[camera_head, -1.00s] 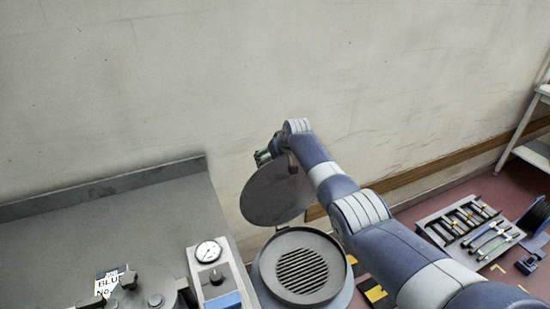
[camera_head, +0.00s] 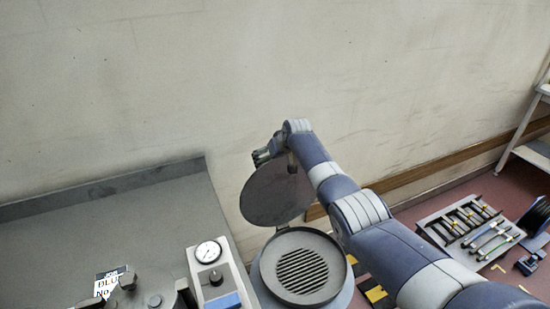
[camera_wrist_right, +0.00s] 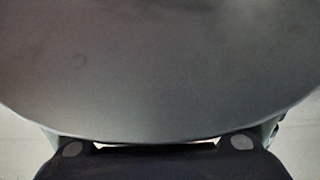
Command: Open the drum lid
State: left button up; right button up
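The round grey drum lid (camera_head: 272,196) stands raised and steeply tilted behind the open drum (camera_head: 339,292). A slotted grate (camera_head: 302,272) shows inside the drum's rim. My right arm reaches over from the lower right, and my right gripper (camera_head: 262,157) is at the lid's upper edge. In the right wrist view the lid (camera_wrist_right: 160,75) fills most of the picture, close in front of the gripper's dark base. The fingers are hidden there, so I cannot tell whether they hold the lid.
A tool tray (camera_head: 470,228) lies at right. A wall stands behind.

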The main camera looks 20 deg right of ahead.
jog(key=shift+s+a+f, duration=0.1)
jog(key=shift+s+f, duration=0.15)
jog(key=shift+f, duration=0.25)
jog(key=shift+s+a+f, duration=0.1)
jog(key=shift+s+f, duration=0.1)
jog(key=shift+f, duration=0.3)
notch_tip(320, 180, up, 14)
jog(key=w+p, duration=0.1)
jog(key=p, duration=0.9)
jog(key=shift+w+d, duration=0.2)
jog(key=shift+w, duration=0.1)
jog(key=shift+p, duration=0.35)
jog(key=shift+s+r, duration=0.1)
jog(key=v, duration=1.1)
jog(key=shift+s+r, duration=0.2)
jog(key=shift+r, duration=0.1)
